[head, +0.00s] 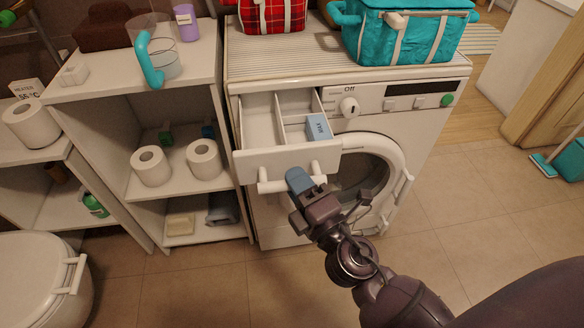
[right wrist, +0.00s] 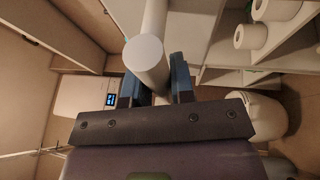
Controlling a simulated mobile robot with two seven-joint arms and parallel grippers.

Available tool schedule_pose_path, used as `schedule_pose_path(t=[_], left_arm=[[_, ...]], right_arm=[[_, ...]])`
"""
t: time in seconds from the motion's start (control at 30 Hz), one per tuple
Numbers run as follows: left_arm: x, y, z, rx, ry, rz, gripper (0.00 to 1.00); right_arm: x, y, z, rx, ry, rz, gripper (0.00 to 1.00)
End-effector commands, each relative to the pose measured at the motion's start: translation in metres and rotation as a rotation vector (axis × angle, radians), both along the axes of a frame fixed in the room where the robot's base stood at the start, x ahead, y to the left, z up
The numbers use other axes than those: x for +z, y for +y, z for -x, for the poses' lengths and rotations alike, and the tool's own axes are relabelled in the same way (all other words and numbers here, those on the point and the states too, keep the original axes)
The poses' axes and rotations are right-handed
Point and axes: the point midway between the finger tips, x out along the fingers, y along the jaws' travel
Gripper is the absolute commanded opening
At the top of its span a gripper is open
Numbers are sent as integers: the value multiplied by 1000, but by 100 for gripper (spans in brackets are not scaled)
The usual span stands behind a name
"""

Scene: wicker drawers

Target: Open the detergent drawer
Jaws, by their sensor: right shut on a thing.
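The detergent drawer (head: 285,165) sticks out of the top left of the white washing machine (head: 388,115). It is pulled out, and its inner compartments show from above, with a blue insert marked MAX (head: 318,127) at the right. A white bar handle (head: 274,186) runs along its front. My right gripper (head: 299,180) is at the handle, with its blue fingers around the bar. In the right wrist view the round white handle end (right wrist: 146,53) lies between the two blue fingers (right wrist: 155,80), and the gripper is shut on it. My left gripper is not in view.
A shelf unit (head: 144,80) with toilet rolls (head: 151,165) stands close at the left. A teal bag (head: 405,32) and a red plaid bag (head: 272,14) sit on the machine. Floor in front is open.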

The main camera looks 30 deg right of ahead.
Motion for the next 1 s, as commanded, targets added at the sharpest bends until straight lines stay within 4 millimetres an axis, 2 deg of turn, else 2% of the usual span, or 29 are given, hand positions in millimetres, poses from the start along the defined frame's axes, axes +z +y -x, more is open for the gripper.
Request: schedule_pose_path(t=[0.47,0.5,0.63,1.0], left_arm=[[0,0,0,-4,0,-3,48],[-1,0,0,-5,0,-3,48],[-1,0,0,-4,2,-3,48],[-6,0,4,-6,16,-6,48]], right_arm=[[1,1,4,0,-1,1,0],[0,1,4,0,-1,1,29],[0,1,4,0,-1,1,48],[-3,1,9,0,4,-1,48]])
